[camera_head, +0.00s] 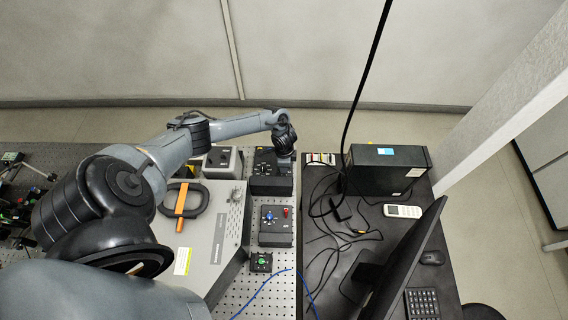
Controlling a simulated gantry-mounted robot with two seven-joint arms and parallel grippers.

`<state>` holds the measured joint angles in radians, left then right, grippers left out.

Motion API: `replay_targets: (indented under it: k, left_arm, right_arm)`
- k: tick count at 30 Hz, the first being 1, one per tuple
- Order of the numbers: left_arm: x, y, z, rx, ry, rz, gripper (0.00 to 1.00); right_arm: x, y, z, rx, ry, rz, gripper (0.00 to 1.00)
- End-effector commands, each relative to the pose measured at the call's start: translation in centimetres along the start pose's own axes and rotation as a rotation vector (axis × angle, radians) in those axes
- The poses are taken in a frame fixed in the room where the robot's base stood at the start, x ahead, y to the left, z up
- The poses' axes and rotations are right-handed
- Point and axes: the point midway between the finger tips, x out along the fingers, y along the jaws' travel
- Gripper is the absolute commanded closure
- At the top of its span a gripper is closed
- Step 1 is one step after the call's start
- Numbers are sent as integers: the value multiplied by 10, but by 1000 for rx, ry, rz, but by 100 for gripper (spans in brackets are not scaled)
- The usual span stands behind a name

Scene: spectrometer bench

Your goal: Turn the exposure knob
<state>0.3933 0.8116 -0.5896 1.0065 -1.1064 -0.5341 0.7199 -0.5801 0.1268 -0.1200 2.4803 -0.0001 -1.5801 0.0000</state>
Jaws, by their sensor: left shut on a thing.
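My left arm reaches across from the left, and my left gripper (285,148) points down at the right side of a black control box (262,166) at the back of the perforated bench. The gripper is shut on the exposure knob, which the fingers and wrist hide. How far the knob is turned cannot be seen. My right gripper is not in view.
A large grey instrument (217,235) stands left. Right are cables, a black case (388,170) and a monitor (405,258).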

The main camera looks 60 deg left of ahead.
Motion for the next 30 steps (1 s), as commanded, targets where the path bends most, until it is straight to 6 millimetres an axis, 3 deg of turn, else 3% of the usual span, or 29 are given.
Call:
replay_targets:
  k: [13, 14, 18, 30]
  left_arm:
    - [-1, 0, -1, -10, 2, 2, 100]
    - [-1, 0, -1, -10, 2, 2, 74]
    - [-1, 0, -1, -10, 2, 1, 53]
    - [-5, -1, 0, -11, 1, 0, 52]
  right_arm:
    - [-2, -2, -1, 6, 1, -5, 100]
    - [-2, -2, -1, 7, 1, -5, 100]
    - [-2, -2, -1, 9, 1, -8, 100]
    - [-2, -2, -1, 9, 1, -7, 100]
